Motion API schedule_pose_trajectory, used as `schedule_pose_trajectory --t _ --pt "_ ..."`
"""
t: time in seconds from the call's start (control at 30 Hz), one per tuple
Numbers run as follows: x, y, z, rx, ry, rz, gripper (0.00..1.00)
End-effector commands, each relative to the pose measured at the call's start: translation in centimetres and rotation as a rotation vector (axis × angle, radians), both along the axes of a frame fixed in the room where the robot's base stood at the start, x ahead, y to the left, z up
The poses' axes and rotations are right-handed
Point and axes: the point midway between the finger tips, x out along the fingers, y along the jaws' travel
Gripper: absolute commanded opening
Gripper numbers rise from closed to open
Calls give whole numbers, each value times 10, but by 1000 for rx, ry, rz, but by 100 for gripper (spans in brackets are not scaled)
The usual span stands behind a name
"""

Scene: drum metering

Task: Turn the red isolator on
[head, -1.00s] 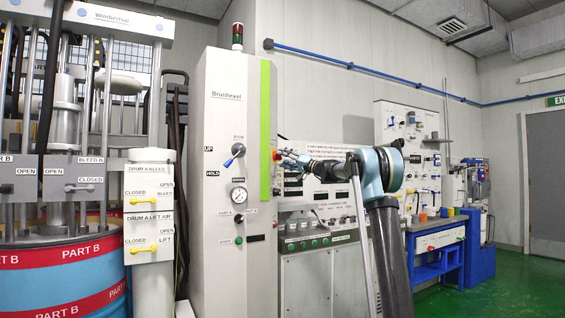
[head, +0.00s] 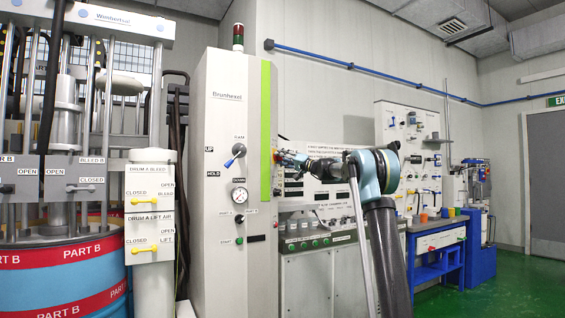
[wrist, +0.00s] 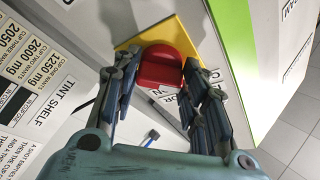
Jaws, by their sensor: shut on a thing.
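The red isolator (wrist: 160,68) is a red knob on a yellow plate (wrist: 183,34), fixed to a light panel face in the wrist view. My gripper (wrist: 161,62) has its grey jointed fingers on either side of the knob and is shut on it. Lettering beside the knob is partly hidden by the right finger, so I cannot read the isolator's setting. In the head view, my gripper (head: 281,157) is at the right side of the tall Brunhexel cabinet (head: 222,120), beyond its green stripe. The knob is mostly hidden there.
The cabinet front carries a blue-handled lever (head: 234,154) and a round gauge (head: 239,196). A bench panel (head: 318,222) with several green buttons stands right of the cabinet, below my arm. Green floor (head: 510,285) is clear at the right.

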Motion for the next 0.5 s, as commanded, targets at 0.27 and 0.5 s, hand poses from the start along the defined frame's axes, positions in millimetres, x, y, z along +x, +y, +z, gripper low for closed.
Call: schedule_pose_trajectory --t 0.27,0.5 --pt "2 0 -1 13 84 -6 16" --pt "1 1 0 48 261 -6 16"
